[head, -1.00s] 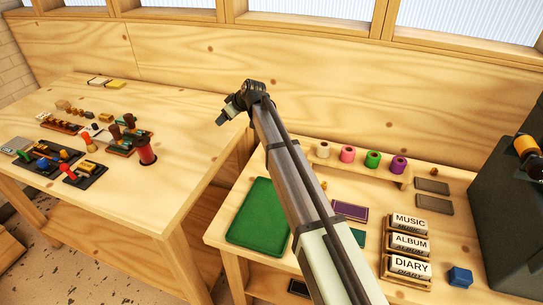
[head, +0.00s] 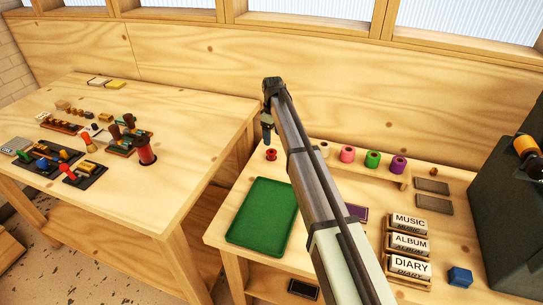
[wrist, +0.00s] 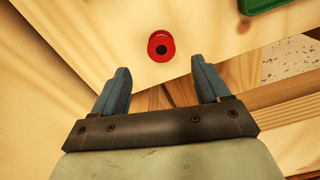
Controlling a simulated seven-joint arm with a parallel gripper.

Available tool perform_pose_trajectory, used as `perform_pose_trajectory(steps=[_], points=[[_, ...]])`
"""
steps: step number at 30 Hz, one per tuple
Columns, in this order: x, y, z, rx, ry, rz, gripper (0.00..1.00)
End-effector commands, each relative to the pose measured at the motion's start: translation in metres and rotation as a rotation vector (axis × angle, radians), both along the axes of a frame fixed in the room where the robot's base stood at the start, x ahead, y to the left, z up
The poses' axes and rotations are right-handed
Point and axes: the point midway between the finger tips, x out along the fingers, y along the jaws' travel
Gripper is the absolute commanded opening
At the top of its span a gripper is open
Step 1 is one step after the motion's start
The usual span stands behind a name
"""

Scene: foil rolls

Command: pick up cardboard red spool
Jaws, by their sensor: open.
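A small red spool (head: 271,155) with a dark centre hole stands upright near the back left corner of the right-hand table. In the wrist view the red spool (wrist: 160,46) shows from above, ahead of my fingertips and roughly centred between them. My gripper (wrist: 160,65) is open, with its two blue-grey fingers apart and nothing between them. In the head view my gripper (head: 267,133) hangs pointing down, above the spool and apart from it.
A green tray (head: 262,216) lies in front of the spool. A wooden rack (head: 385,178) with white, pink, green and purple rolls is to the right. The left-hand table (head: 190,125) holds blocks and a larger red cylinder (head: 147,154). A gap separates the tables.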

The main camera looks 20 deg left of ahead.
Motion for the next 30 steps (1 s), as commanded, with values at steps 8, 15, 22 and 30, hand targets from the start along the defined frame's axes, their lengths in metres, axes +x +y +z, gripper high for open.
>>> perform_pose_trajectory(steps=[8, 15, 22, 30], points=[[0.000, 0.000, -0.041, 0.001, 0.001, 0.000, 0.75], [-0.001, 0.000, -0.053, 0.001, 0.000, 0.000, 0.75], [-0.001, 0.000, -0.082, 0.001, 0.001, 0.000, 0.75], [-0.001, 0.000, -0.096, 0.002, 0.000, 0.000, 0.75]])
